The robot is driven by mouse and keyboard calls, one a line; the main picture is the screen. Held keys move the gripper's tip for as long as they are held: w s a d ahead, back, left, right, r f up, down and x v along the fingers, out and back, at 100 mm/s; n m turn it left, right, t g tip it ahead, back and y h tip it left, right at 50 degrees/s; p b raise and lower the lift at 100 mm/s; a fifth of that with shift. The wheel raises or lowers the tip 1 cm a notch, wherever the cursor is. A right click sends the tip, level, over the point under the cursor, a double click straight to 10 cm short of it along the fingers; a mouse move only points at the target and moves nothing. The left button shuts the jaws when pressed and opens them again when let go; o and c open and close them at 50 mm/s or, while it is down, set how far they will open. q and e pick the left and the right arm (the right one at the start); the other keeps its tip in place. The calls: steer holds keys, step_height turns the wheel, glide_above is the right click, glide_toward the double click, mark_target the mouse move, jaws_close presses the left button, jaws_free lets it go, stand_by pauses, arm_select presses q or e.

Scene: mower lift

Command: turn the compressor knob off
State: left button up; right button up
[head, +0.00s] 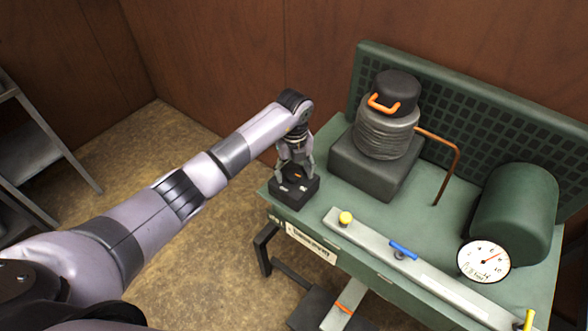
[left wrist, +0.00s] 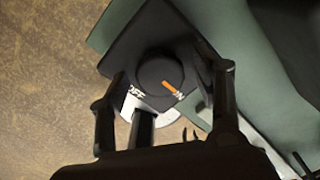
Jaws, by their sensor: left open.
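The compressor knob (left wrist: 160,74) is a round black dial with an orange pointer mark on a black square box (head: 293,194). The box sits at the left corner of the green bench. In the left wrist view the orange mark points to the lower right, towards a small white label; the letters "OFF" show at the lower left. My left gripper (head: 296,166) is directly above the box, pointing down, and hides part of the knob in the head view. Its fingers (left wrist: 165,103) are open, one on each side of the knob; I cannot tell whether they touch it. My right gripper is out of view.
On the green bench (head: 395,215) stand a dark motor unit with an orange handle (head: 384,105), a copper pipe (head: 457,165), a green tank (head: 515,212), a round gauge (head: 484,261) and a grey rail with a yellow knob (head: 345,217) and blue lever (head: 403,249). A grey shelf (head: 35,145) stands at far left.

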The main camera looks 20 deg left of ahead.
arm_select(q)
steer(key=c, duration=1.1)
steer(key=shift+c, duration=0.2)
